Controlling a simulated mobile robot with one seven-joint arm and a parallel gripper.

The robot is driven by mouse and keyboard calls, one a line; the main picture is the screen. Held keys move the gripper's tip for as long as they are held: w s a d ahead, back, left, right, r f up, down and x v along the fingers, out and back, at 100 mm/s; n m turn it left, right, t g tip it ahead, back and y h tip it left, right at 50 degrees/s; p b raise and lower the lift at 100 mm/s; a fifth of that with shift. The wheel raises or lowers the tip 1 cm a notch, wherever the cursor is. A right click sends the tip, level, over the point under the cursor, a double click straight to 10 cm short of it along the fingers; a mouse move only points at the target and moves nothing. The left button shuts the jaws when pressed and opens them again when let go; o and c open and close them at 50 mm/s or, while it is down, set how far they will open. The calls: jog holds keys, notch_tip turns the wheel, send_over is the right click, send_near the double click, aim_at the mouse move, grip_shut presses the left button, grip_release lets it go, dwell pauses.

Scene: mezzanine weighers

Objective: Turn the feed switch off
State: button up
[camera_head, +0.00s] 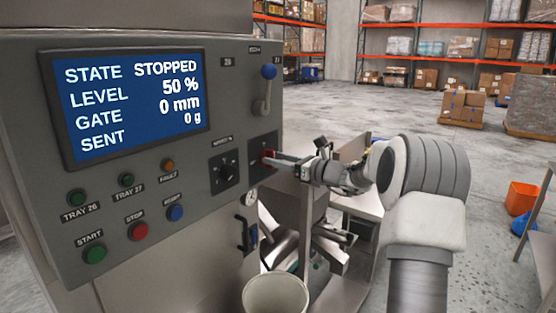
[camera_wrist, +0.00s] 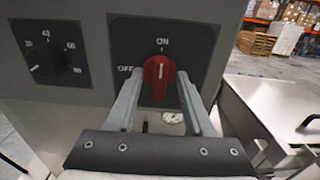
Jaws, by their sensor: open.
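The feed switch is a red rotary knob (camera_wrist: 159,74) on a dark plate, with ON marked above it and OFF to its left. Its white pointer line stands upright, toward ON. In the head view the red knob (camera_head: 268,158) sits at the lower right of the grey panel. My gripper (camera_wrist: 160,90) is open, with one finger on each side of the knob. A small gap seems to show beside each finger; I cannot tell whether either touches. In the head view my gripper (camera_head: 277,161) reaches the panel from the right and partly hides the knob.
A blue screen (camera_head: 130,105) reads STOPPED, level 50 %, gate 0 mm. A black dial (camera_head: 226,174) is just left of the switch, and a blue-knobbed lever (camera_head: 265,90) is above. START (camera_head: 94,254), STOP (camera_head: 138,231) and reset (camera_head: 175,213) buttons are lower left. A pale bucket (camera_head: 275,295) stands below.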

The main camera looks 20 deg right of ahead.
grip_shut()
jog(key=shift+f+b, duration=0.15)
jog(key=shift+b, duration=0.4)
jog(key=n+b, duration=0.6)
jog(key=b, duration=0.1)
jog(key=n+b, duration=0.6)
jog(key=b, duration=0.1)
jog(key=n+b, duration=0.5)
jog(key=b, duration=0.2)
jog(key=shift+s+a+f+n, duration=0.15)
jog(key=shift+a+f+n, duration=0.1)
jog(key=shift+n, duration=0.15)
jog(key=shift+b, duration=0.3)
